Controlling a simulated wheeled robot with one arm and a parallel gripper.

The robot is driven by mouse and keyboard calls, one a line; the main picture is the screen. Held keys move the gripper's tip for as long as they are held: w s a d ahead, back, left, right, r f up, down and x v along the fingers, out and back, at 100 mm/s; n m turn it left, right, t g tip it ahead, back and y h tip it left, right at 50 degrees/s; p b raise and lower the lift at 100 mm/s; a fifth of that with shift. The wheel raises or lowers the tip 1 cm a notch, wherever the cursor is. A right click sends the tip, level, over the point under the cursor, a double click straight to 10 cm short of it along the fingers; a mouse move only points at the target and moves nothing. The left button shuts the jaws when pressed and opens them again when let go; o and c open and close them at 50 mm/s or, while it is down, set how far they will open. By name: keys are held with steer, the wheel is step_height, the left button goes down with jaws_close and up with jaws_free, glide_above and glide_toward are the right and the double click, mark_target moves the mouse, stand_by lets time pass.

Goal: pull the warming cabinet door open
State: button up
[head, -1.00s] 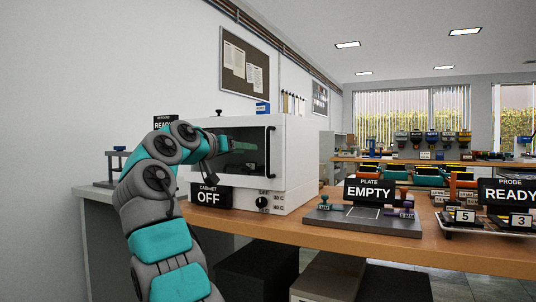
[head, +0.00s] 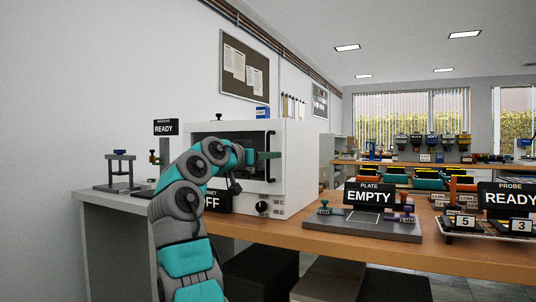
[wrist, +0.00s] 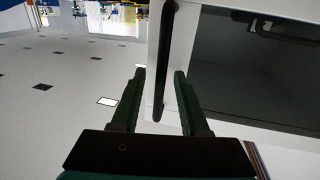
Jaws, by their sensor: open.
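The warming cabinet (head: 297,165) is a white box on the bench, with a dark-windowed front door (head: 225,138) that looks shut. Its black vertical bar handle (head: 270,140) is at the door's right side. I cannot tell whether the fingertips reach past the bar. The dark window (wrist: 250,70) fills the right.
A sign reading OFF (head: 215,200) and a knob (head: 262,208) are below the door, the sign partly behind my arm. A plate fixture with an EMPTY sign (head: 368,194) stands to the right on the wooden bench (head: 330,238). A small press (head: 121,172) stands at left.

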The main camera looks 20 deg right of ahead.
steer(key=shift+w+d, duration=0.15)
steer(key=shift+d, duration=0.1)
jaws_close()
stand_by(1.4)
